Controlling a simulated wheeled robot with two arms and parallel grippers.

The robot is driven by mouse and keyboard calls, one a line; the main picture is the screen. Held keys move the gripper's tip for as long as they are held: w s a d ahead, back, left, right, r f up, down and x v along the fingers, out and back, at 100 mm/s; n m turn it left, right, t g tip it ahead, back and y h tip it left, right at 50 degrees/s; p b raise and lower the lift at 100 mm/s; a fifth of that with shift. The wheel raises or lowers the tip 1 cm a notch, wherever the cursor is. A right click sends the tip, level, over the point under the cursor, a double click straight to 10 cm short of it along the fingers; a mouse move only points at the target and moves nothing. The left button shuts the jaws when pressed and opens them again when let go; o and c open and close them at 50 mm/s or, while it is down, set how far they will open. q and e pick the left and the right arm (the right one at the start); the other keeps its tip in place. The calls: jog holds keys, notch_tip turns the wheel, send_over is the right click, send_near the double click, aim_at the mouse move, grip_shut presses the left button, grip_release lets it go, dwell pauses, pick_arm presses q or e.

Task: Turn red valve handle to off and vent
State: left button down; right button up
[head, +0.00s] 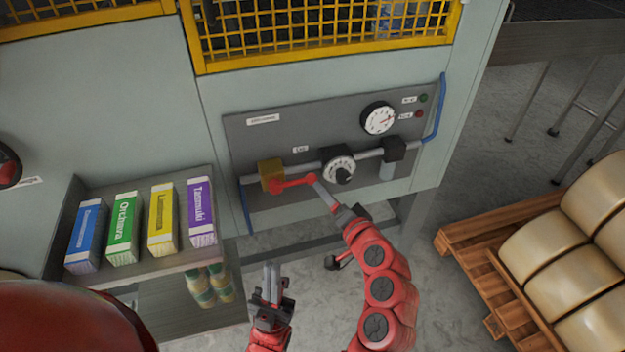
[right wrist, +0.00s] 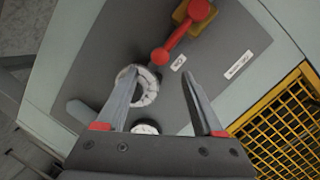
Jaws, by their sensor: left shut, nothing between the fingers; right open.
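The red valve handle (head: 292,184) runs roughly level from the yellow valve body (head: 270,175) on the grey panel to a round knob at its right end. It also shows in the right wrist view (right wrist: 176,40), with its knob just beyond my fingertips. My right gripper (head: 318,184) is open at the knob end; the right wrist view shows its spread fingers (right wrist: 162,74) with nothing clearly between them. I cannot tell whether they touch the knob. My left gripper (head: 271,268) is shut and empty, below and in front of the panel.
A regulator dial (head: 339,169) sits right of the handle, close to my right fingers. A pressure gauge (head: 378,119) is above it. A shelf (head: 150,270) with several cartons stands left. A pallet (head: 470,243) with sacks stands right.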

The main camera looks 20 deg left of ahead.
aim_at(312, 176)
jog(key=x, duration=0.9)
jog(key=shift+w+a, duration=0.1)
jog(key=shift+c, duration=0.3)
grip_shut()
jog(key=shift+f, duration=0.1)
dwell(0.9)
